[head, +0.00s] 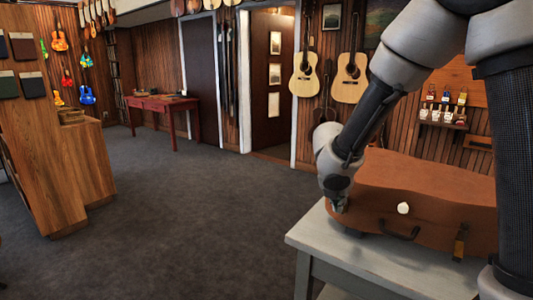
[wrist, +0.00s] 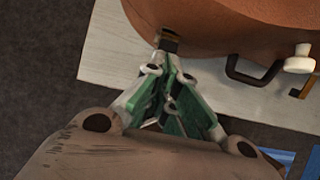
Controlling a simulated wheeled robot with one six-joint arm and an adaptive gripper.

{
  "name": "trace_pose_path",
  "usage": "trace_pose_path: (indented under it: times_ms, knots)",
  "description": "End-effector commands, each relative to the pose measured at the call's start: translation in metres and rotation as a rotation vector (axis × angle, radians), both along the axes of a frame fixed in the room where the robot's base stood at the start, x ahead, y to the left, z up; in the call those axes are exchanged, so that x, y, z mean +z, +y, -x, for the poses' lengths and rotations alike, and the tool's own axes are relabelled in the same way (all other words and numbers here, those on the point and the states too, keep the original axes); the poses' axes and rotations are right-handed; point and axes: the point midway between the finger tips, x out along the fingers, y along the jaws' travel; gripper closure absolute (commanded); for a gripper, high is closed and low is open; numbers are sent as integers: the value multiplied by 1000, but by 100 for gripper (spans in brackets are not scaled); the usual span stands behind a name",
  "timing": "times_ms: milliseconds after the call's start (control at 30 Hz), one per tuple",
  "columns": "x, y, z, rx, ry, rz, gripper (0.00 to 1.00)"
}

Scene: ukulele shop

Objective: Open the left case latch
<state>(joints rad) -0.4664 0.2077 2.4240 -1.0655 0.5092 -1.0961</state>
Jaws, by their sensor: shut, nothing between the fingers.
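The brown instrument case (head: 435,187) lies closed on a pale grey table (head: 335,237). Its front carries a dark handle (head: 400,233) and a brass right latch (head: 460,243). The left latch (wrist: 168,41), brass and dark, shows in the wrist view at the case edge, just beyond my fingertips; in the head view my gripper hides it. My gripper (wrist: 170,72) is shut and empty, its green-padded fingers together, with the tips close to or touching the left latch. I cannot tell contact or whether the latch is raised. In the head view my gripper (head: 338,207) is at the case's left front.
A white knob (head: 403,208) shows at the case front above the handle, and in the wrist view (wrist: 299,60) right of my fingers. Carpet (head: 200,215) is open left of the table. A wooden counter (head: 60,160) stands far left, a red desk (head: 160,107) at the back.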

Motion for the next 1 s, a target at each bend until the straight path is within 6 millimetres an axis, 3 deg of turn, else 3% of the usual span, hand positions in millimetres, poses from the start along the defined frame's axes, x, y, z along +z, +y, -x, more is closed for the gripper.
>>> trace_pose_path:
  times_ms: [1000]
  knots:
    - [-11,7,10,0,1,-1,100]
